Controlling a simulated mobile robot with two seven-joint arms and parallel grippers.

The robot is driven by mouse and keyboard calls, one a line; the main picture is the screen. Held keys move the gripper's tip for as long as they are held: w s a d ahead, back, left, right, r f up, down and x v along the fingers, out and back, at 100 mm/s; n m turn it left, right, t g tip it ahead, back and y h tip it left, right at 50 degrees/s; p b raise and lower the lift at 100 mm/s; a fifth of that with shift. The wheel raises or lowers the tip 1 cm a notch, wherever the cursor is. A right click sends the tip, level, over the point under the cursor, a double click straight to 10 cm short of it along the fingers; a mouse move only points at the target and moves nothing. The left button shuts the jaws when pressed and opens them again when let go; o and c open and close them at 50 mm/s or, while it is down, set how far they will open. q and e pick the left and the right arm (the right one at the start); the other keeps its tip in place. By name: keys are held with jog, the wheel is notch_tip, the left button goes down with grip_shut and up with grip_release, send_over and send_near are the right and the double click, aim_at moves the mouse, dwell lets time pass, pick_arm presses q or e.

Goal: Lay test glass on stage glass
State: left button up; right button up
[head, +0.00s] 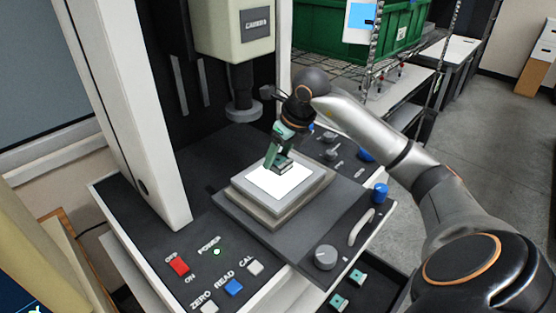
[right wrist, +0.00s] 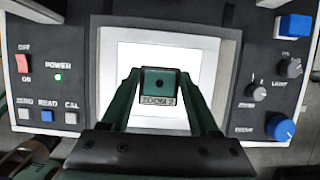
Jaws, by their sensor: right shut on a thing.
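The stage glass (head: 279,187) is a bright white lit square set in a grey frame on the measuring machine's stage; it also fills the middle of the right wrist view (right wrist: 125,62). My right gripper (head: 278,160) is over the far part of the stage glass, pointing down. It is shut on the test glass (right wrist: 160,80), a small dark green block with a lettered strip on its near edge, seen between both fingers. I cannot tell whether the test glass touches the stage glass. My left gripper is out of view.
The machine's optical head (head: 243,95) hangs just behind my right gripper. Knobs (head: 326,257) and a handle (head: 360,228) line the stage's right side. Red, blue and white switches sit front left; the power light (head: 217,252) is green. Two teal pieces (head: 357,276) lie in a dark tray.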

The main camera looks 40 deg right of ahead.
jog(key=shift+f, duration=1)
jog(key=o, duration=1.4)
jog(key=shift+f, duration=0.1)
jog(key=shift+o, duration=0.2)
jog(key=shift+r, duration=0.2)
jog(key=v, duration=1.1)
jog(key=shift+s+r, duration=0.25)
jog(key=shift+r, duration=0.1)
